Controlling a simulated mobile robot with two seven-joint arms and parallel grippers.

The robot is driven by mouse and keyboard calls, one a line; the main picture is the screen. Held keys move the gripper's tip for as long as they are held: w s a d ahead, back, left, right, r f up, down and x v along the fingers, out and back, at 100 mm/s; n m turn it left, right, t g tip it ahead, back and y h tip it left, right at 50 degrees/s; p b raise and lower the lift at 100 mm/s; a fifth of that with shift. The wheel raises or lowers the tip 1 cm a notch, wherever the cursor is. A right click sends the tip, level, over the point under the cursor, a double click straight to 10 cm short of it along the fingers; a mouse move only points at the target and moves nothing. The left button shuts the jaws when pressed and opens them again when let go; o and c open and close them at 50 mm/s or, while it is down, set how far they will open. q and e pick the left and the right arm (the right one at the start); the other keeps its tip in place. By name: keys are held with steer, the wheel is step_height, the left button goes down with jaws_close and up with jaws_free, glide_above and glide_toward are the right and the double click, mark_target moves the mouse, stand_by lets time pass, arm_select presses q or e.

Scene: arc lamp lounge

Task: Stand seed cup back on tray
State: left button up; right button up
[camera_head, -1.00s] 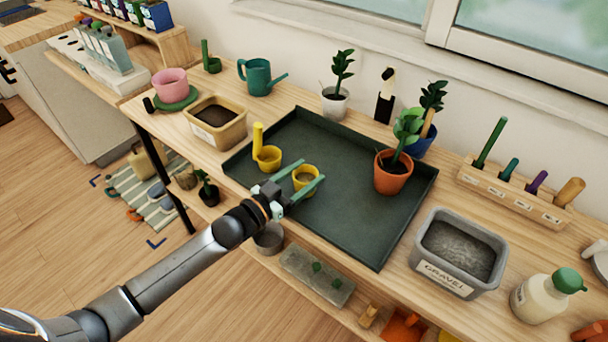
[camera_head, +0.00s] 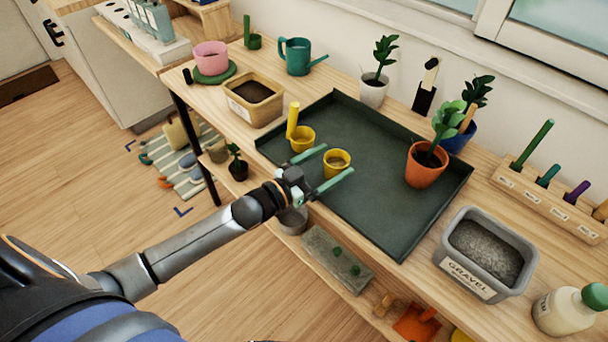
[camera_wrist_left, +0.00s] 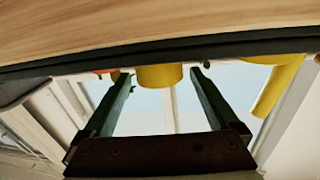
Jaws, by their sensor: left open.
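The yellow seed cup (camera_head: 337,165) stands upright on the dark green tray (camera_head: 372,215), near its front left part. Dark material shows inside the cup. My left gripper (camera_head: 339,159) is open, reaching in over the tray's front edge. Its two green fingers lie to either side of the cup, with a gap visible. In the left wrist view the cup (camera_wrist_left: 160,77) shows between and beyond the open fingers (camera_wrist_left: 164,74), partly cut off by the tray's dark edge (camera_wrist_left: 150,56). My right gripper is in neither view.
A yellow scoop (camera_head: 302,140) with an upright handle stands just left of the cup on the tray. An orange potted plant (camera_head: 424,172) stands at the tray's right. A tan bin (camera_head: 255,107) and grey gravel bin (camera_head: 470,275) flank the tray. The tray's middle is clear.

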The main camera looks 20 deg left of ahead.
arm_select(q)
steer(key=v, duration=1)
steer(key=s+d+f+n+g+y, duration=0.2)
steer(key=s+f+g+y, duration=0.1)
steer(key=s+f, duration=0.4)
steer(key=s+d+f+n+g+y, duration=0.2)
steer(key=s+f+g, duration=0.2)
steer(key=s+f, duration=0.4)
step_height(320, 180, down, 4)
steer(key=shift+d+r+y, duration=0.25)
steer(key=shift+d+y, duration=0.15)
